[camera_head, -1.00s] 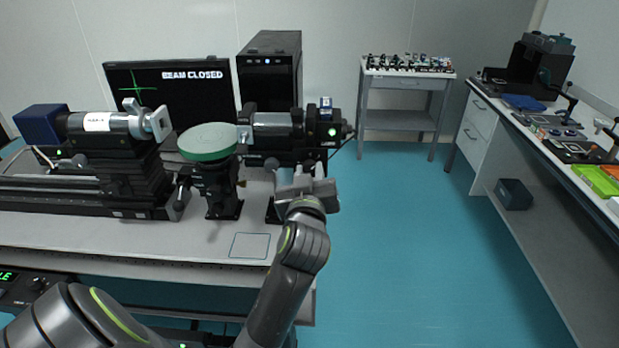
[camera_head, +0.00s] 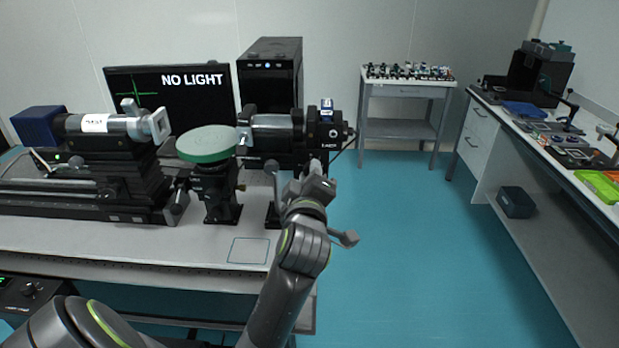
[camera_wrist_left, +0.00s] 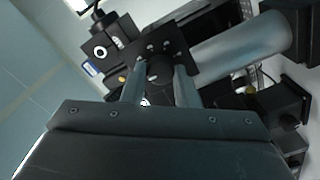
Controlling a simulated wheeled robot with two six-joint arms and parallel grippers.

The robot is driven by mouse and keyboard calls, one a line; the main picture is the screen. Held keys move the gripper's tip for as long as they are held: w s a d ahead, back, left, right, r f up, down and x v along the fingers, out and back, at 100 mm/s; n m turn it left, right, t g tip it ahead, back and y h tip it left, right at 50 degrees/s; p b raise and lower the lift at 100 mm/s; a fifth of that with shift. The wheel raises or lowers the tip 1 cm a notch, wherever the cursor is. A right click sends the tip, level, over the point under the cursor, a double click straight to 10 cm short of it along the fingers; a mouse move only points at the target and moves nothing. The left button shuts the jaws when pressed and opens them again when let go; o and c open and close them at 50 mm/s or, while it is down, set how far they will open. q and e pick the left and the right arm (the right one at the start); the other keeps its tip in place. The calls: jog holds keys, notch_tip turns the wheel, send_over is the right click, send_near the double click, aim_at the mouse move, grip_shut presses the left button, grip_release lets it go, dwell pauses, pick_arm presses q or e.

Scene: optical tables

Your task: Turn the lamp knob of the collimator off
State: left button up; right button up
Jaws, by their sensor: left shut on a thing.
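The collimator (camera_head: 275,127) is a grey tube at the right end of the bench, with a black lamp housing (camera_head: 322,130) on its right end. The housing's small indicator shows white, not green. My left gripper (camera_head: 312,172) is below the housing, rolled to a slant. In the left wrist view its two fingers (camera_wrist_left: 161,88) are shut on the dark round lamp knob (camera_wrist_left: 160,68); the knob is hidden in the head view. The collimator tube (camera_wrist_left: 240,45) runs off to the right there. My right gripper is not in view.
The floor (camera_head: 420,240) right of the bench is open.

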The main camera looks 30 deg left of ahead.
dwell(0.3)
pick_arm(q)
jog(key=o, duration=1)
